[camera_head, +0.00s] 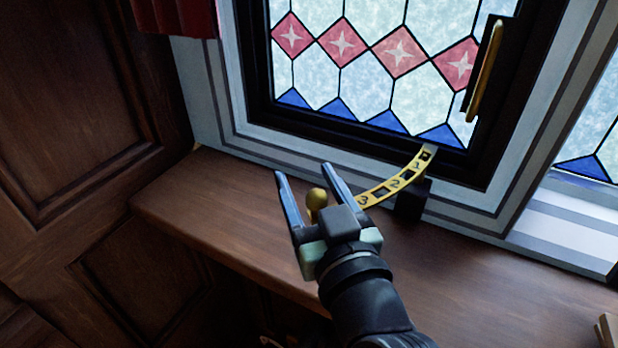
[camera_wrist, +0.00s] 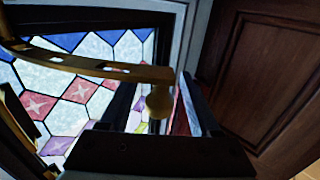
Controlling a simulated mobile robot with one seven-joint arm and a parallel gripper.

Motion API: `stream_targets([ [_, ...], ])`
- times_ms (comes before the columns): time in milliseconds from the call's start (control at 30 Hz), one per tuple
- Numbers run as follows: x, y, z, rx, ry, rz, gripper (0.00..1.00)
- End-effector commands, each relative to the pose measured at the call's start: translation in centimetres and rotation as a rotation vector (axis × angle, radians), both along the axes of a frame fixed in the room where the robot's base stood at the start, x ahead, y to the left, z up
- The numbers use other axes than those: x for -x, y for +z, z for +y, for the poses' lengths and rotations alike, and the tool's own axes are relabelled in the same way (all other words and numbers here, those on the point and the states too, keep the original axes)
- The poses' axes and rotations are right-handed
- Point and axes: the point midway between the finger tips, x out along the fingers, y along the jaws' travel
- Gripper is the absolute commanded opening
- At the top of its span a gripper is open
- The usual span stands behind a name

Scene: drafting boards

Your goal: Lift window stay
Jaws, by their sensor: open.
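The window stay (camera_head: 392,184) is a curved yellow-gold bar marked with numbers and dark squares, ending in a round brass knob (camera_head: 316,199). It runs from the black window frame over the wooden sill. My gripper (camera_head: 304,170) is open, with one finger on each side of the knob. In the wrist view the stay (camera_wrist: 100,65) crosses the upper left, and its knob (camera_wrist: 159,102) hangs between the two open fingers (camera_wrist: 160,105). I cannot tell whether a finger touches the knob.
A leaded window (camera_head: 365,70) with red diamonds and a vertical brass handle (camera_head: 487,70) stands behind. A small black block (camera_head: 411,200) sits by the stay at the frame. The wooden sill (camera_head: 210,215) is clear to the left, beside dark wall panelling (camera_head: 70,120). A red curtain (camera_head: 175,15) hangs upper left.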

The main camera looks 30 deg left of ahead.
Motion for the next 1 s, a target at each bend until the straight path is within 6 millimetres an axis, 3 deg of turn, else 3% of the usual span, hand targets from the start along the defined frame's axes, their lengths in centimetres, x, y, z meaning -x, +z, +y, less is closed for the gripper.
stream_targets([
  [133,0.01,-0.02,-0.02,0.000,0.000,0.000,0.62],
  [400,0.02,-0.01,-0.04,0.000,0.000,0.000,0.13],
  [500,0.02,-0.01,-0.05,0.000,0.000,0.000,0.00],
  [1000,0.03,-0.02,-0.06,0.000,0.000,0.000,0.00],
])
